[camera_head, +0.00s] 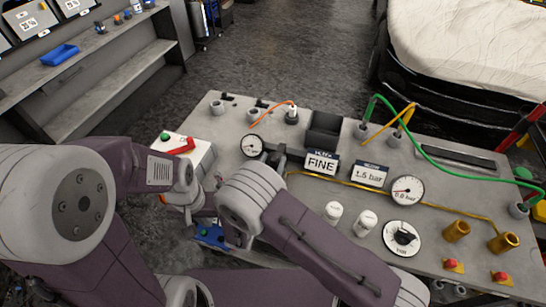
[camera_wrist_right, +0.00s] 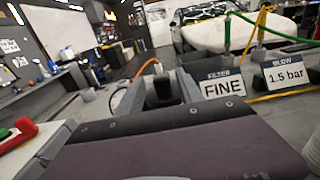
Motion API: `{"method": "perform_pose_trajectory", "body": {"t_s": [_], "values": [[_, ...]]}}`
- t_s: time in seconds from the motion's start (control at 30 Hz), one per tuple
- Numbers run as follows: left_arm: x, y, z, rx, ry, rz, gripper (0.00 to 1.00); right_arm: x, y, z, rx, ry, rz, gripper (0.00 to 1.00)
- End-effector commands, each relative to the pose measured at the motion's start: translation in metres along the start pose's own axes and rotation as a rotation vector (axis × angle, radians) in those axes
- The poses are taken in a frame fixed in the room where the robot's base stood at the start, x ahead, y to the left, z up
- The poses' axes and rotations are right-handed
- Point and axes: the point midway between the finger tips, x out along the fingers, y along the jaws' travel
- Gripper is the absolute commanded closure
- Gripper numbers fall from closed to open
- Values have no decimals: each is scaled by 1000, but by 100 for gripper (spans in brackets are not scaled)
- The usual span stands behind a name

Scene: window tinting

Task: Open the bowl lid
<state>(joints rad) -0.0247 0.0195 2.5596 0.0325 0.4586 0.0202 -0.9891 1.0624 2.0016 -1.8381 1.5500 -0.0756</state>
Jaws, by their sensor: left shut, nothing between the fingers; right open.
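I cannot single out a bowl lid for certain. Two small white round-topped pieces, a left one (camera_head: 333,212) and a right one (camera_head: 366,223), stand on the grey bench top (camera_head: 440,190). My right gripper (camera_head: 275,159) is open beside the small round gauge (camera_head: 251,145), left of the FINE sign (camera_head: 321,163). Its dark jaws also show in the right wrist view (camera_wrist_right: 160,92), with no object clearly held between them. My left gripper (camera_head: 211,186) is shut and empty at the bench's left end, largely hidden by the arms.
A white box with a red handle (camera_head: 181,147) stands at the left end. A dark open bin (camera_head: 324,130) sits at the back. A 1.5 bar sign (camera_head: 370,175), a larger gauge (camera_head: 407,190), a black-knob dial (camera_head: 403,238) and brass cups (camera_head: 456,231) stand rightward. A green hose (camera_head: 430,155) arches over.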

Motion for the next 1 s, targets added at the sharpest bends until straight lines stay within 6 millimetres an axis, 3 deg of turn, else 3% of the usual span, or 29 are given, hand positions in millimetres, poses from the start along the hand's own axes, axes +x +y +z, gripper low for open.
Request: {"method": "perform_pose_trajectory", "body": {"t_s": [0.07, 0.2, 1.0], "values": [[0, 0, 0, 0, 0, 0, 100, 0, 0, 0, 0, 0, 0, 62], [0, 0, 0, 0, 0, 0, 100, 0, 0, 0, 0, 0, 0, 100], [0, 0, 0, 0, 0, 0, 100, 1, 0, -1, 1, 3, -2, 100]]}}
